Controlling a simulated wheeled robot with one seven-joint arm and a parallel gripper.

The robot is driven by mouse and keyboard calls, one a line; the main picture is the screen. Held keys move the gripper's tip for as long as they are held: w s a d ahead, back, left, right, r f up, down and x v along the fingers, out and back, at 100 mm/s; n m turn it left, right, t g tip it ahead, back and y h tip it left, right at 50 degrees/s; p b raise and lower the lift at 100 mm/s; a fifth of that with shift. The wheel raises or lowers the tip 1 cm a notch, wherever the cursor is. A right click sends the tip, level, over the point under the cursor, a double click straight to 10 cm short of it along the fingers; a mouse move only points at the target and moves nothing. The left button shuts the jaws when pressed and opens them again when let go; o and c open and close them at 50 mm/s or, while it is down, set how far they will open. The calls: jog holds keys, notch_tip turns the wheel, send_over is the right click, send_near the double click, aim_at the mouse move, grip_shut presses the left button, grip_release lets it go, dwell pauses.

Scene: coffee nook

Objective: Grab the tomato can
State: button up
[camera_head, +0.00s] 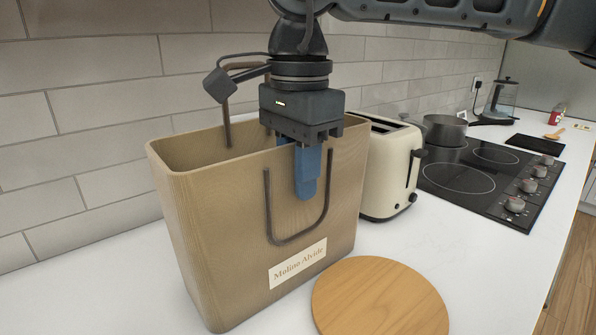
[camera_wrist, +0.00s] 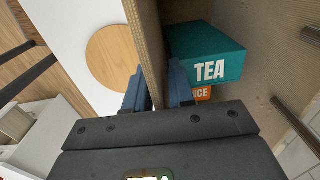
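I cannot make out the tomato can for certain in either view. A small red item (camera_head: 557,113) stands at the far end of the counter, too small to identify. My gripper (camera_head: 307,190) points down at the tan bag (camera_head: 215,225), across its front wall. One blue finger is outside the wall, and the other goes down inside, mostly hidden. In the wrist view, the fingers (camera_wrist: 158,84) lie close on both sides of the bag wall (camera_wrist: 150,35) and look shut on it. Inside the bag are a teal TEA box (camera_wrist: 207,52) and an orange item (camera_wrist: 203,94) whose visible letters read "ICE".
A round wooden board (camera_head: 380,300) lies before the bag. A cream toaster (camera_head: 385,165) stands close to its right, then a pot (camera_head: 445,130), a cooktop (camera_head: 455,175) and a kettle (camera_head: 500,100). A tiled wall is behind.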

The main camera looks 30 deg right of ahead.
jog(key=shift+o, duration=0.8)
